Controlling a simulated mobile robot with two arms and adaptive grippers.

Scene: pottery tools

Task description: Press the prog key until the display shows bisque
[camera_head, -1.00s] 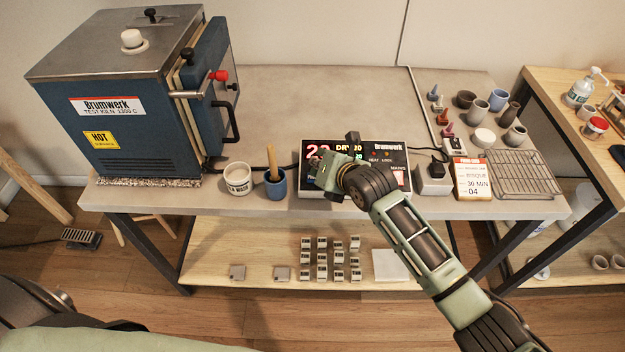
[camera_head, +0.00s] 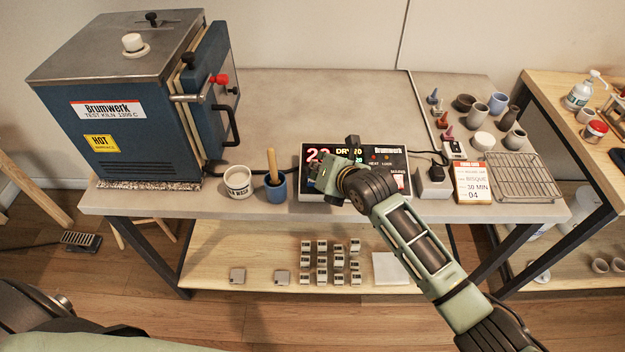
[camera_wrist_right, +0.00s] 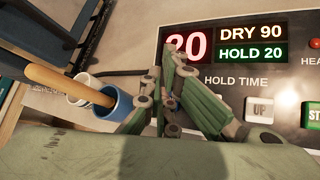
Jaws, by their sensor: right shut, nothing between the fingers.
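The kiln controller (camera_head: 398,157) is a black panel on the front of the table. In the right wrist view its display (camera_wrist_right: 250,42) reads "DRY 90" over "HOLD 20", beside large red digits that look like "20". My right gripper (camera_head: 314,168) is shut and empty over the left part of the panel. Its fingers (camera_wrist_right: 166,68) show at the panel's left end in the wrist view. An UP key (camera_wrist_right: 260,110) and part of a green key (camera_wrist_right: 314,117) are visible. The prog key is not visible; contact with it cannot be told. My left gripper is out of view.
The blue kiln (camera_head: 140,120) stands at the left. A white cup (camera_head: 238,183) and a blue cup with a wooden handle (camera_head: 275,190) stand left of the controller. A card reading "BISQUE" (camera_head: 473,183) and a wire rack (camera_head: 523,177) lie to the right.

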